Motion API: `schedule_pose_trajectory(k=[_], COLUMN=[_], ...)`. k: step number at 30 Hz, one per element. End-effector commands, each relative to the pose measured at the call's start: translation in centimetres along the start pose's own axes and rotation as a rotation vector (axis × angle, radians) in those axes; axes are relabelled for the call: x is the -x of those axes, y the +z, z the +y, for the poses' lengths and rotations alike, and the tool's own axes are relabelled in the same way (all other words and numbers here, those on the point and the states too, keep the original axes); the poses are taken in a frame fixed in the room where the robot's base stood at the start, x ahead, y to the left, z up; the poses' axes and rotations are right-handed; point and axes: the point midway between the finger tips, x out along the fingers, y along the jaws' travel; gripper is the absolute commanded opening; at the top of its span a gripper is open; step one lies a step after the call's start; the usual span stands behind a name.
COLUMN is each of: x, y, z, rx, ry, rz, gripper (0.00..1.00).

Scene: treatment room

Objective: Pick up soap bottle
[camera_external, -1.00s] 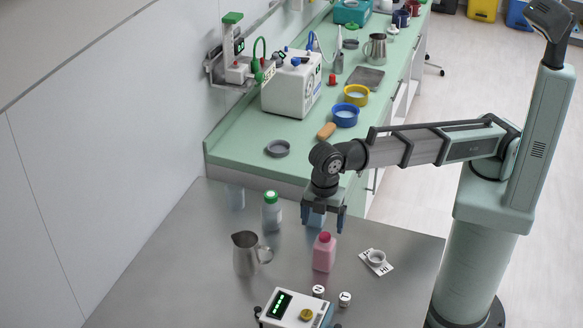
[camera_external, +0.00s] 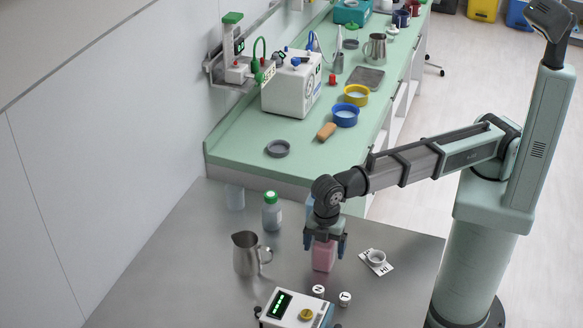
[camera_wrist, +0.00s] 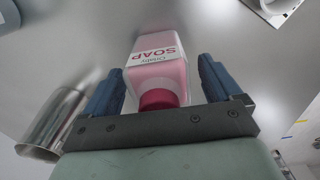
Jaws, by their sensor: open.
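The soap bottle (camera_external: 323,258) is pink with a red cap and stands upright on the grey metal table (camera_external: 200,275). In the wrist view the soap bottle (camera_wrist: 160,65) shows its white label reading "SOAP", with its cap toward me. My gripper (camera_external: 325,242) is open and points down, its fingers on either side of the bottle's upper part. In the wrist view my gripper (camera_wrist: 160,88) has one blue finger on each side of the bottle, with a visible gap to each. The gripper hides the cap in the external view.
A metal jug (camera_external: 246,254) and a green-capped bottle (camera_external: 271,213) stand to the left. A small white dish (camera_external: 376,257) on a card is to the right. A device with a green display (camera_external: 292,309) and two small round white pieces sit in front.

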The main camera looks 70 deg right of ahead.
Motion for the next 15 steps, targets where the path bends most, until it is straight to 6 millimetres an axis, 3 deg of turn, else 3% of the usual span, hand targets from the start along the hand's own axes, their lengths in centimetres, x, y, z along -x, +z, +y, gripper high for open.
schedule_pose_trajectory(k=[3,10,15], x=[-0.90,-0.97,-0.96], y=[0.03,-0.01,-0.01], z=[0.00,0.03,0.03], rx=[0.000,0.000,0.000], ry=[0.000,0.000,0.000], rz=[0.000,0.000,0.000], gripper=[0.92,0.92,0.75])
